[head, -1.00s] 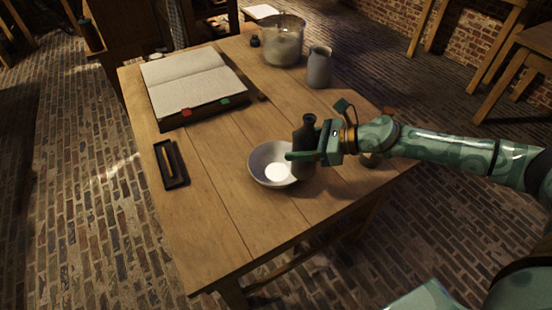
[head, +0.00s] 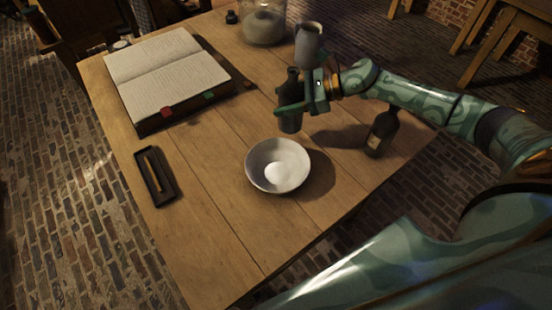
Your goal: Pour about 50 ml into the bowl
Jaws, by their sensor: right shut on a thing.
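A pale grey bowl (head: 258,168) stands on the wooden table, with a small white round patch in its bottom; I cannot tell if that is liquid. My right gripper (head: 291,108) is shut on a dark bottle (head: 291,122), behind the bowl and apart from it. The held bottle looks upright, its neck pointing up. Its contents do not show, and I cannot tell how far above the table it is. A second dark bottle (head: 383,132) with a pale label stands to the right of the bowl. My left gripper is not in view.
A grey jug (head: 308,45) stands close behind the held bottle. A large glass jar (head: 263,24) is at the back. An open book (head: 165,75) lies at the back left, and a dark tray (head: 169,188) with a thin stick lies at left. The table's front is clear (head: 225,240).

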